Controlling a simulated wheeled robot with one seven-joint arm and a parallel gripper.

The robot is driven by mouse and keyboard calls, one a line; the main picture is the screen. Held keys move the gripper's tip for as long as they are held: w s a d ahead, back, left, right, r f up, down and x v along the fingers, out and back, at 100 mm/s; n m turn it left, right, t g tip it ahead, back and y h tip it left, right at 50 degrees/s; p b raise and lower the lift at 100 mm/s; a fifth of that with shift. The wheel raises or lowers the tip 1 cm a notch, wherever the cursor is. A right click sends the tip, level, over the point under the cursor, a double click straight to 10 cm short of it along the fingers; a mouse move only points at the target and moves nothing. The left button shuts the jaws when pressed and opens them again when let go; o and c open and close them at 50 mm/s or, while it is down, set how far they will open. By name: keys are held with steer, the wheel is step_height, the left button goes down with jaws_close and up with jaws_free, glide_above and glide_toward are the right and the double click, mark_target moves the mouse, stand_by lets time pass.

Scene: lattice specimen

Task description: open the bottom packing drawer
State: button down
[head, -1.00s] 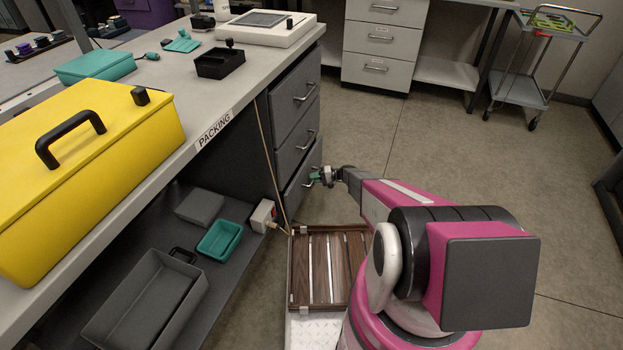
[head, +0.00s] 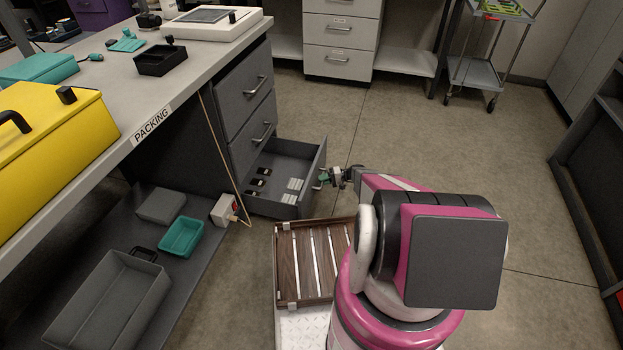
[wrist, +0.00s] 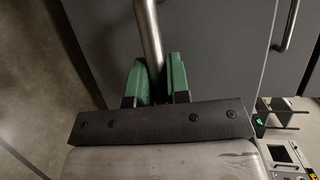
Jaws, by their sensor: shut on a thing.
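The bottom packing drawer (head: 281,207) is pulled out from the grey cabinet under the bench marked PACKING. Inside it lie several small dark items and several pale blocks. My gripper (head: 324,178) is at the drawer's front, shut on its handle. In the wrist view, the green fingers of my gripper (wrist: 157,82) close around the metal bar handle (wrist: 150,35), against the grey drawer front (wrist: 215,50). The two drawers above, the top one (head: 245,90) and the middle one (head: 254,135), are shut.
A slatted wooden crate (head: 283,268) is in front of me, below the open drawer. A white box with a cable (head: 224,210) sits at the lower shelf's edge. The floor (head: 420,150) right of the drawer is clear. A dark shelf unit (head: 590,180) stands at the right.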

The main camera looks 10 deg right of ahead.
steer(key=s+d, duration=0.2)
steer(key=d, duration=0.4)
steer(key=shift+s+d, duration=0.3)
steer(key=c, duration=1.1)
jaws_free()
steer(key=d+r, duration=0.2)
steer(key=d, duration=0.8)
steer(key=shift+d, duration=0.3)
steer(key=shift+a, duration=0.1)
